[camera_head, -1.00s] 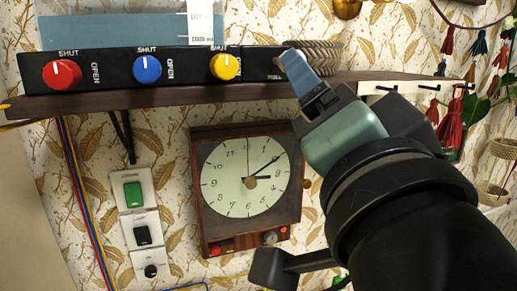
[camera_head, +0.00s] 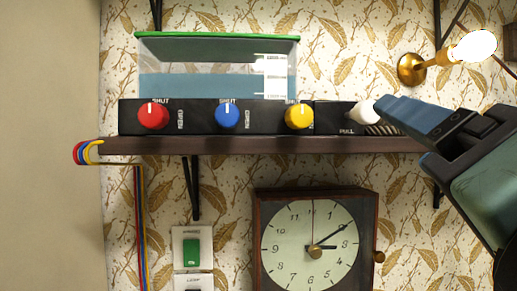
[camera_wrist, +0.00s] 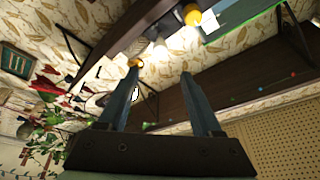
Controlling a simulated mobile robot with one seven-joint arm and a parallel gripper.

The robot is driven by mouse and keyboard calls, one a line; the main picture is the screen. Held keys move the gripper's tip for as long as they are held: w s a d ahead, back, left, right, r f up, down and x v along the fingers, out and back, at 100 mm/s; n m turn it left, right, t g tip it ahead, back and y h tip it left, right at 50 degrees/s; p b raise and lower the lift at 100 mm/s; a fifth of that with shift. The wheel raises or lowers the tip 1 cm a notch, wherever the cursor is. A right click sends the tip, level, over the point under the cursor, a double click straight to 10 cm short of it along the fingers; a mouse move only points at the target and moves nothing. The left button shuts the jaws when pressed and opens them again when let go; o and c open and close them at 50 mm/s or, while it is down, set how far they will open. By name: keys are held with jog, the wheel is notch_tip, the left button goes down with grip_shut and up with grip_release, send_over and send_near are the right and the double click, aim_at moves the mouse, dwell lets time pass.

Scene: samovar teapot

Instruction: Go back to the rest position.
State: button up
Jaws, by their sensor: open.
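My gripper (camera_head: 388,108) is at the right of the head view, its blue fingers pointing left toward the shelf. In that view the fingertips overlap the right side of a white knob (camera_head: 363,112) above the word PULL; I cannot tell whether they touch it. In the wrist view my gripper (camera_wrist: 161,72) shows two blue fingers spread wide apart with nothing held between them. The far finger is partly hidden in the head view.
A dark shelf (camera_head: 250,146) carries a black panel with red (camera_head: 153,115), blue (camera_head: 228,115) and yellow (camera_head: 299,115) knobs, and a water tank (camera_head: 210,85) behind. A clock (camera_head: 312,245) hangs below. A lit wall lamp (camera_head: 412,69) is at upper right.

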jog(key=w+a+n+t+y, duration=0.1)
jog(key=a+n+t+y, duration=0.3)
jog(key=a+n, duration=0.7)
jog(key=a+t, duration=0.2)
jog(key=a, duration=0.1)
jog(key=shift+r+n+t, duration=0.2)
jog(key=shift+n+t, duration=0.1)
jog(key=shift+n, duration=0.1)
jog(key=shift+o, duration=0.2)
jog(key=shift+w+d, duration=0.1)
dwell(0.8)
